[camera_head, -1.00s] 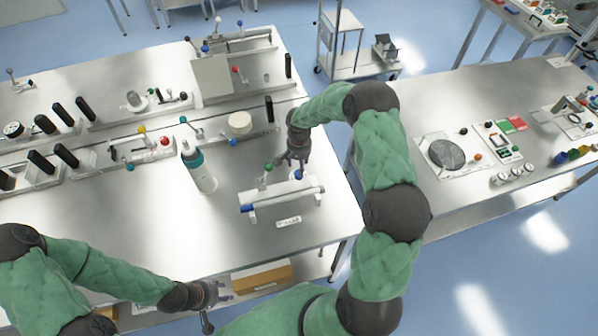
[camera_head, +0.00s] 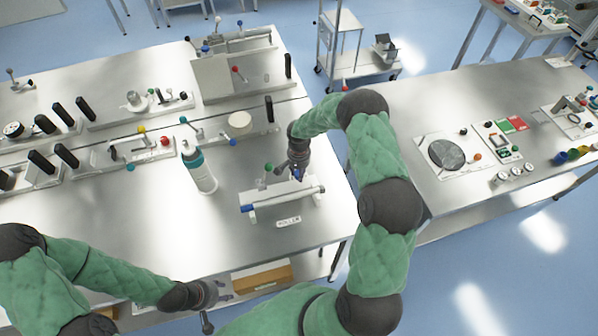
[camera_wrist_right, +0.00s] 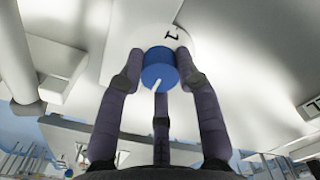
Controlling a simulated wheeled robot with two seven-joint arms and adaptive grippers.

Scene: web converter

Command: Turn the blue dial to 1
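The blue dial (camera_wrist_right: 158,64) shows in the right wrist view, a round blue knob with a white pointer line aimed down and slightly left. A black "1" (camera_wrist_right: 171,35) is printed on the pale plate above it. My right gripper (camera_wrist_right: 160,75) has its fingers around the dial, one on each side and one below; whether they press on it is unclear. In the head view my right gripper (camera_head: 298,172) is over the right part of the white roller fixture (camera_head: 270,207) and mostly covers the dial. My left gripper (camera_head: 220,292) is low at the table's front edge, apart from the fixture; its fingers are too small to judge.
A white and teal bottle (camera_head: 198,168) stands left of the fixture. A green-topped lever (camera_head: 267,168) rises close to my right gripper. A "ROLLER" label (camera_head: 288,222) lies in front. The front left tabletop is clear.

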